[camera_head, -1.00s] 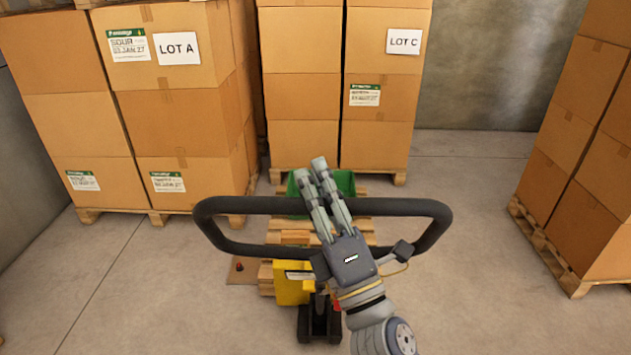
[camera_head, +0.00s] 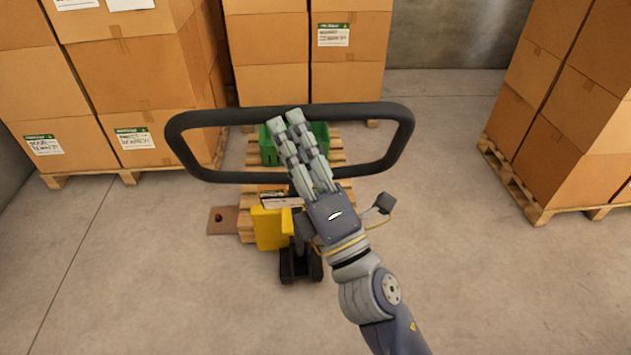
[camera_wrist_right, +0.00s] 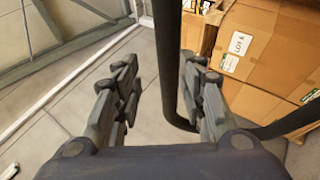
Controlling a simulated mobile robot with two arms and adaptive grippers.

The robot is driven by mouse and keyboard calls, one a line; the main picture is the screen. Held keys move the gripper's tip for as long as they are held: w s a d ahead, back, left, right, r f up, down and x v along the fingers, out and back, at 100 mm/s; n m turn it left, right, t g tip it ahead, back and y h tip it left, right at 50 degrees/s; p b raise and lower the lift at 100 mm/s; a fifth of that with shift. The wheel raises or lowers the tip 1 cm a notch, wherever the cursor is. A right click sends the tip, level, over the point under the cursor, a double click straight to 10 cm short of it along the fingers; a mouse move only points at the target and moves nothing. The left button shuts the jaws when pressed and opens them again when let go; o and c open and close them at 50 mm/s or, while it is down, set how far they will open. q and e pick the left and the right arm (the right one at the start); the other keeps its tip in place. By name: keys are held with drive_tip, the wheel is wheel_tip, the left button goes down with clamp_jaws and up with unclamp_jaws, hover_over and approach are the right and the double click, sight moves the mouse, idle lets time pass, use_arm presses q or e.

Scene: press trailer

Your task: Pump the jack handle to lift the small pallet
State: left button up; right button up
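The black jack handle (camera_head: 398,150) is a wide loop above the yellow and black jack (camera_head: 270,228). Behind the jack, the small wooden pallet (camera_head: 338,171) stands low on the floor with a green crate (camera_head: 320,135) on it. My right gripper (camera_head: 286,122) overlaps the middle of the loop, its fingertips near the upper bar. In the right wrist view, its two fingers (camera_wrist_right: 160,95) are apart, with a bar of the handle (camera_wrist_right: 169,50) showing in the gap. I cannot tell whether they touch it. My left gripper is out of view.
Stacked cartons (camera_head: 130,75) stand on pallets at the left, more cartons (camera_head: 350,65) at the back, and another stack (camera_head: 570,110) at the right. A brown board with a small red item (camera_head: 219,217) lies left of the jack. Grey floor (camera_head: 450,270) is clear at right.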

drive_tip(key=v, duration=0.8)
drive_tip(key=shift+s+d+f, duration=0.15)
drive_tip(key=shift+s+f, duration=0.05)
drive_tip(key=shift+f, duration=0.05)
